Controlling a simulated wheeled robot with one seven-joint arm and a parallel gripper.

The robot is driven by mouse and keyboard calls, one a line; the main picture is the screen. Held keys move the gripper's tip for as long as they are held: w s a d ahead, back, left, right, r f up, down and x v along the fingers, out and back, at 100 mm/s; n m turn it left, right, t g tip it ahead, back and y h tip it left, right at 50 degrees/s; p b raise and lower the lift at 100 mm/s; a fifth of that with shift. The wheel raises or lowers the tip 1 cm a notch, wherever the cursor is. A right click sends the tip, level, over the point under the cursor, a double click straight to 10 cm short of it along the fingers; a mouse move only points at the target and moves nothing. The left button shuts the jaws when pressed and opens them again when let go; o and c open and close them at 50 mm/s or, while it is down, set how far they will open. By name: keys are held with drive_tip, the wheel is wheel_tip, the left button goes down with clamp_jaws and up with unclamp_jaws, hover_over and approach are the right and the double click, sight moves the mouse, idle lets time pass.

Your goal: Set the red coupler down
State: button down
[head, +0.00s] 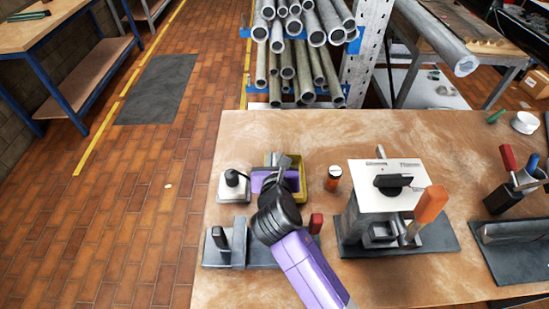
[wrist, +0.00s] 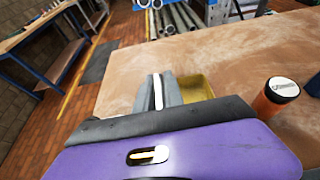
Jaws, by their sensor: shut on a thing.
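My gripper (head: 284,163) is over the yellow tray (head: 299,194) at the back left of the bench in the head view. In the wrist view its grey fingers (wrist: 157,92) are close together, with a narrow pale strip between them. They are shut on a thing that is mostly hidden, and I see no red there. A small red piece (head: 316,222) stands upright just right of my wrist, by a grey plate; I cannot tell whether it is the coupler. The yellow tray also shows beside the fingers in the wrist view (wrist: 197,86).
A white-topped fixture (head: 378,174) with an orange handle (head: 430,204) is further right.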

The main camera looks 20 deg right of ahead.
drive_tip(key=c, duration=1.5)
unclamp_jaws()
drive_tip(key=shift+o, duration=0.2)
drive_tip(key=shift+s+a+r, duration=0.1)
drive_tip(key=shift+s+r, duration=0.05)
drive_tip(key=v, duration=1.1)
drive_tip(key=shift+s, duration=0.35)
drive_tip(key=shift+r, duration=0.15)
